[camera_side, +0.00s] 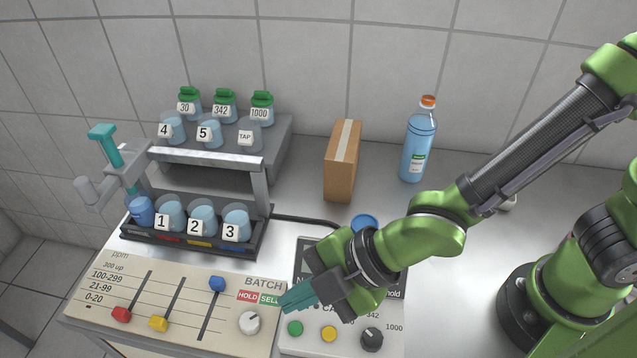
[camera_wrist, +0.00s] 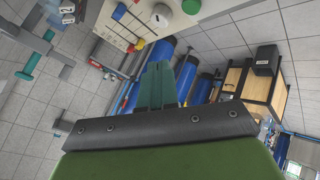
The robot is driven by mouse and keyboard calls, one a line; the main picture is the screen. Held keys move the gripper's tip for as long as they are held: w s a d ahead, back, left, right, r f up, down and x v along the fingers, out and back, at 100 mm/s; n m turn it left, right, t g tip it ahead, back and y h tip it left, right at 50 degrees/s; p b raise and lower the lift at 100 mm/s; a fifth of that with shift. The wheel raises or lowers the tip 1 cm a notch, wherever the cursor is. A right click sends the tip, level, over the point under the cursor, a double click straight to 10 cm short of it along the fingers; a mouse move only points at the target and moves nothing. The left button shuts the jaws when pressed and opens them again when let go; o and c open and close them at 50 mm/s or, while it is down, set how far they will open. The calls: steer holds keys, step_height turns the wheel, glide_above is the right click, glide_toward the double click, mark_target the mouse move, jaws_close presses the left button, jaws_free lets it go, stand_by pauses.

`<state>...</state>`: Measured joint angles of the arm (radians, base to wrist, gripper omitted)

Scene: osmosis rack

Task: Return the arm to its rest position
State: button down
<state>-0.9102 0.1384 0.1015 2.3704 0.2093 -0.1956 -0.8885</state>
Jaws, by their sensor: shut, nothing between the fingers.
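My green arm reaches in from the right in the side view. My gripper (camera_side: 297,297) has teal fingers that are shut with nothing between them. It hangs over the seam between the beige slider panel (camera_side: 175,343) and the control box with coloured buttons (camera_side: 310,347). In the wrist view the closed fingers of my gripper (camera_wrist: 157,85) point up the picture, toward the panel edge and the floor beyond. Whether the fingertips touch the panel cannot be told.
Numbered jars stand in a black rack (camera_side: 190,243), with more on a grey shelf (camera_side: 284,135) behind. A teal-handled lever (camera_side: 104,134) rises at the left. A cardboard box (camera_side: 341,165) and a blue bottle (camera_side: 418,145) stand at the back. Counter between box and bottle is clear.

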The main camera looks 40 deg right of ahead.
stand_by(0.3)
steer(key=d+r+m+t+h, duration=0.1)
steer(key=d+r+m, duration=0.5)
steer(key=d+m, duration=0.6)
steer(key=d+r+m+t+h, duration=0.1)
steer(key=d+r+m+h, duration=0.3)
steer(key=d+m, duration=0.8)
steer(key=w+d+r, duration=0.1)
steer(key=d+r, duration=0.1)
steer(key=d, duration=0.6)
steer(key=shift+r+m+h, duration=0.3)
steer(key=shift+r, duration=0.1)
